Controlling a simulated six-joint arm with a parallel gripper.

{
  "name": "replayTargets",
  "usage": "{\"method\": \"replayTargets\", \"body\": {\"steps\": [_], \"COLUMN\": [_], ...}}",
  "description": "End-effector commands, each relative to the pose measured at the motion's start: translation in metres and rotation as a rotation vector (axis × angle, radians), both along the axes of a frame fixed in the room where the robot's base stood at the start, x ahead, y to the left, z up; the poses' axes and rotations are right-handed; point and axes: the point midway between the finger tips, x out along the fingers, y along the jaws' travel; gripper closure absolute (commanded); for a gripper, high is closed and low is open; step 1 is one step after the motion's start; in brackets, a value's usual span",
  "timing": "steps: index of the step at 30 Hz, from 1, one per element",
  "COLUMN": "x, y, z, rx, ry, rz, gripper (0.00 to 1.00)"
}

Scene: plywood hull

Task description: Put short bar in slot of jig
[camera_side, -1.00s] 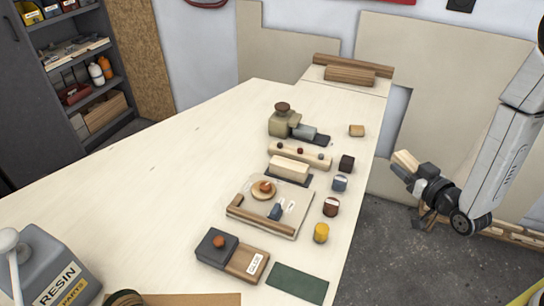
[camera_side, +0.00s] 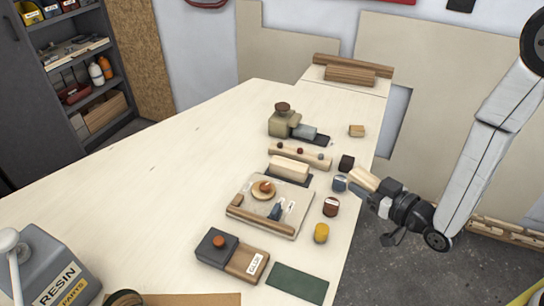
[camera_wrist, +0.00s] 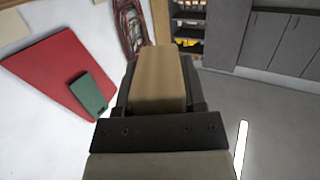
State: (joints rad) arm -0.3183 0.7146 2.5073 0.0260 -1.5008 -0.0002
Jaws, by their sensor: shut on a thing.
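My gripper (camera_side: 374,190) is shut on a short pale wooden bar (camera_side: 363,179), which sticks out past the fingers. In the wrist view the bar (camera_wrist: 160,78) lies between the two dark fingers. In the side view it is beside the right edge of the bench, close to the blue-grey capped piece; contact cannot be told. A pale board (camera_side: 290,225) with a brown wooden rail, a round wooden disc and a blue piece lies on the bench left of my gripper. It looks like the jig, but its slot cannot be made out.
Capped pieces, including a yellow one (camera_side: 321,233) and a dark red one (camera_side: 331,206), stand along the right bench edge. A pale block (camera_side: 289,168), a pegged rail (camera_side: 314,158) and a grey-green device (camera_side: 284,122) stand behind the board.

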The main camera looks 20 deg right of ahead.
Motion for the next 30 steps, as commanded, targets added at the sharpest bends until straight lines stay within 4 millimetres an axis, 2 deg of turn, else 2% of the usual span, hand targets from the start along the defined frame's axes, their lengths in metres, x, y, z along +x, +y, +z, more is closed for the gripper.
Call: {"method": "replayTargets", "body": {"steps": [1,6,18,24,30], "x": [-0.003,-0.016,-0.064,-0.086,-0.096], "y": [0.015,0.058,0.151,0.181,0.192], "z": [0.001,0.003,0.007,0.009,0.01], "rx": [0.001,0.001,0.002,0.003,0.003], "ry": [-0.001,-0.003,-0.001,-0.001,0.0], "rz": [0.035,0.14,0.377,0.459,0.491], "gripper": [1.0,1.0,1.0,1.0,1.0]}}
